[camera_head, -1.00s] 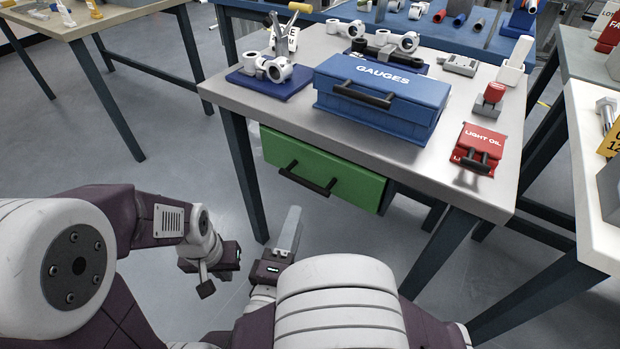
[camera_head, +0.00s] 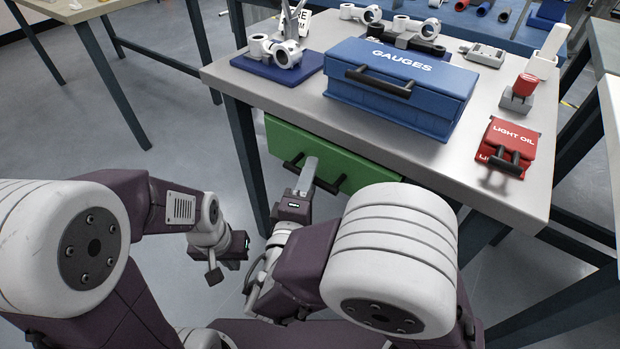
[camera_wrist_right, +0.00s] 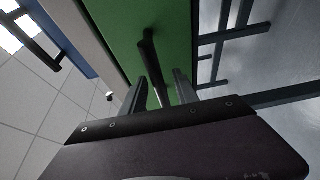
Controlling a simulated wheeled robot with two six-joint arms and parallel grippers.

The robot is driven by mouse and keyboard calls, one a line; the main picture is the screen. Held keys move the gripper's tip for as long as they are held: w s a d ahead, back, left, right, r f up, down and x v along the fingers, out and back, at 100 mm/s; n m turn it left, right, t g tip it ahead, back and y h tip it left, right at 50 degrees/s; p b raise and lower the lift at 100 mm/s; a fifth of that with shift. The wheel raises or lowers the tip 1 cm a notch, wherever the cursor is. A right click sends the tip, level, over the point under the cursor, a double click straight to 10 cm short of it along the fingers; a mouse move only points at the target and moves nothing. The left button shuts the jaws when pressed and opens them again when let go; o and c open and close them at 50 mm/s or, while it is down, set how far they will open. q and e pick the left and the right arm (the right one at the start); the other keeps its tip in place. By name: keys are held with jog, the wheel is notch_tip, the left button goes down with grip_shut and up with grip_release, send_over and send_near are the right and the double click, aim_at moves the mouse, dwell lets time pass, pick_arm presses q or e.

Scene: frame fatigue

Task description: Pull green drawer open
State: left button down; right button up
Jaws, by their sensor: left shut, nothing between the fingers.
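The green drawer (camera_head: 345,160) sits under the front edge of the grey workbench, with no open gap showing at its top. Its black bar handle (camera_head: 331,186) is on the front, partly hidden behind my right gripper (camera_head: 311,166). In the right wrist view, the green front (camera_wrist_right: 110,25) fills the upper middle, and the dark handle (camera_wrist_right: 147,48) runs between my two spread, open fingers (camera_wrist_right: 160,88). I cannot tell whether the fingers touch the handle. My left gripper (camera_head: 214,272) is shut and empty, low and left of the drawer, apart from it.
A dark bench leg (camera_head: 247,160) stands just left of the drawer.

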grip_shut()
dwell(1.4)
